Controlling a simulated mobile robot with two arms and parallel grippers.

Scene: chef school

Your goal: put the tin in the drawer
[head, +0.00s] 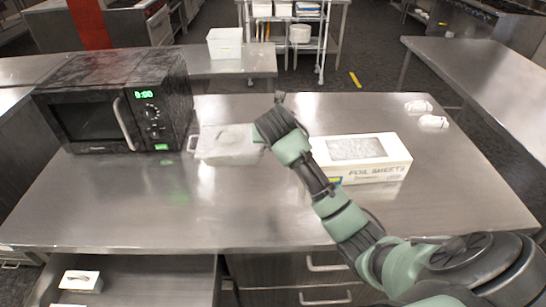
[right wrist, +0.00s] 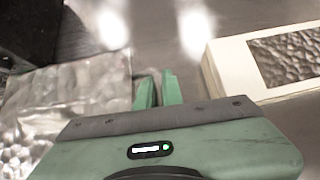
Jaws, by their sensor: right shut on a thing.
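The tin (head: 228,151), a shallow silver foil tray, is on the steel counter right of the microwave. It fills the left of the right wrist view (right wrist: 68,92). My right gripper (head: 262,138) is at the tin's right edge, shut on it; in the right wrist view its green fingers (right wrist: 158,90) are close together, and the exact grip on the rim is hard to see. An open drawer (head: 150,275) juts out below the counter at lower left. A small white box (head: 80,281) lies at its left. My left gripper is not in view.
A black microwave (head: 118,100) stands left of the tin. A white foil sheets box (head: 362,158) stands to the right, beside my right arm. Closed drawers (head: 290,272) are right of the open one. The counter's front is clear.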

